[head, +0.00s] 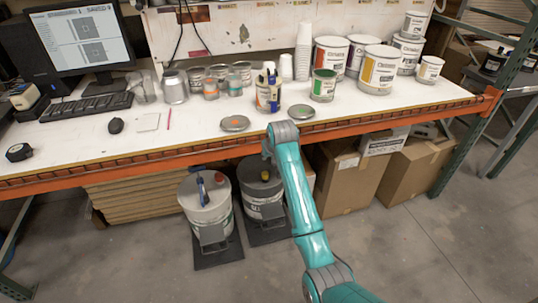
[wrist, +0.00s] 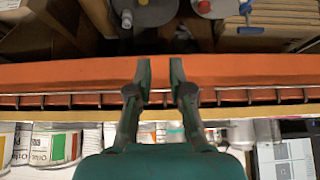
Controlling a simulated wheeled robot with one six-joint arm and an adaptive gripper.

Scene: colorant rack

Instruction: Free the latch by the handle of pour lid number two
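Two white pails with grey pour lids stand on dark mats under the bench. The left pail (head: 208,215) has a red cap (head: 218,178) and an upright blue handle (head: 201,188) on its lid. The right pail (head: 262,200) has a yellow cap (head: 265,176); my arm hides part of its right side. No lid number is readable. In the wrist view, the blue handle (wrist: 247,14) and red cap (wrist: 204,6) show at the top edge. My gripper (wrist: 161,75) is open and empty, in front of the orange beam, apart from both pails. Its fingers are hidden in the head view.
The orange bench beam (head: 340,139) runs across above the pails. The white benchtop (head: 190,130) holds cans, cups, a monitor and a keyboard. Cardboard boxes (head: 345,185) stand right of the pails and flat cardboard (head: 135,200) lies left. The floor in front is clear.

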